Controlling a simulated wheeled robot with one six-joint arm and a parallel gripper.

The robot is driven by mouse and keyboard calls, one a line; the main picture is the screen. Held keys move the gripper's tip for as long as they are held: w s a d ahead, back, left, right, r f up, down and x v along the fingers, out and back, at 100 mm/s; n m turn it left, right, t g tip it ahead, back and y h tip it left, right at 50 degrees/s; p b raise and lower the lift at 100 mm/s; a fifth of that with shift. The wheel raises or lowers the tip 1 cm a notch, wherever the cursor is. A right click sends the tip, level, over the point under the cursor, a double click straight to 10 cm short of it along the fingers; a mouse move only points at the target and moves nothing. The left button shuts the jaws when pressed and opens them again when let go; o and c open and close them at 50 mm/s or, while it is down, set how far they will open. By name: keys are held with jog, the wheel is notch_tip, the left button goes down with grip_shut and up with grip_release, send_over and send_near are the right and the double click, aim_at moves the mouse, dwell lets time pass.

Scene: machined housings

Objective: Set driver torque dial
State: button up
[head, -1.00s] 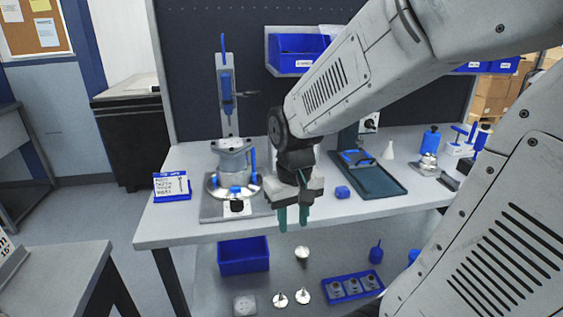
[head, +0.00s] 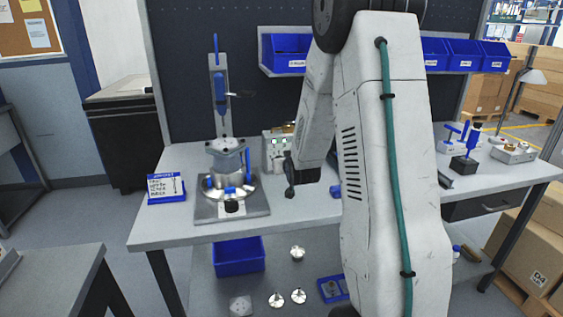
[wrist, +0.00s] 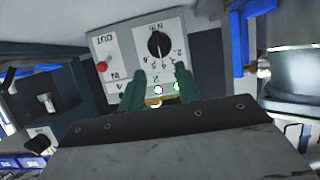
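A grey control box (head: 277,152) with lit green indicators stands on the bench, left of my arm in the head view. In the wrist view its panel (wrist: 120,60) carries a black round dial (wrist: 158,45) with a numbered scale marked N·m. A red button (wrist: 102,66) sits beside OUT and IN labels. White and green lights and a brass-coloured part show between my fingers. My gripper (wrist: 161,78) has its two green fingers apart, pointing toward the dial, with nothing held. The dial lies beyond the fingertips, seemingly untouched. In the head view my arm hides the fingers.
A blue-framed card (head: 166,188) stands at the bench's left. Blue bins (head: 288,54) hang behind. The front left bench strip is clear.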

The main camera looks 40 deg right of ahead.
jog(key=x, duration=0.7)
jog(key=shift+f, duration=0.1)
grip_shut()
